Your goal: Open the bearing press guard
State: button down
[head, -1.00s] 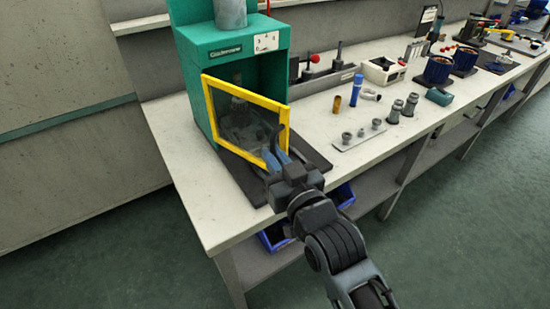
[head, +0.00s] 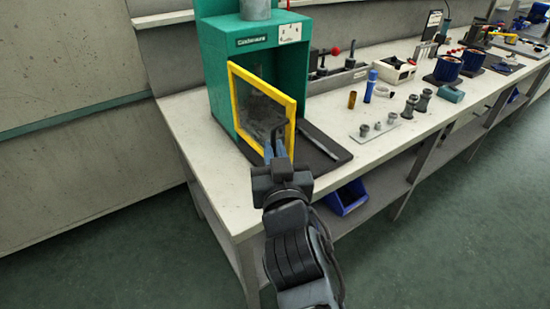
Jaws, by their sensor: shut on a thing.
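The bearing press (head: 222,75) is a green cabinet on the bench, with a dark opening. Its guard (head: 233,95) is a clear panel in a yellow frame, standing ajar and angled out from the press front. A gap shows between the guard's right edge and the press's right side. My gripper (head: 275,150) is shut on the dark guard handle (head: 279,131) near the frame's lower right corner. The fingers partly hide the handle and the lower frame, so the exact grip is hard to see.
A dark base plate (head: 325,146) lies before the press. To the right stand a metal plate with small fittings (head: 374,133), a blue cylinder (head: 370,87) and a brass cylinder (head: 352,100). A blue bin (head: 347,198) sits below. The bench's front left corner is clear.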

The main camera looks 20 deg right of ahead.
jog(key=shift+a+h+b, duration=0.3)
jog(key=shift+a, duration=0.25)
jog(key=c, duration=1.2)
grip_release()
jog(key=shift+m, duration=0.3)
jog(key=shift+b+v, duration=1.05)
jog(key=shift+v, duration=2.8)
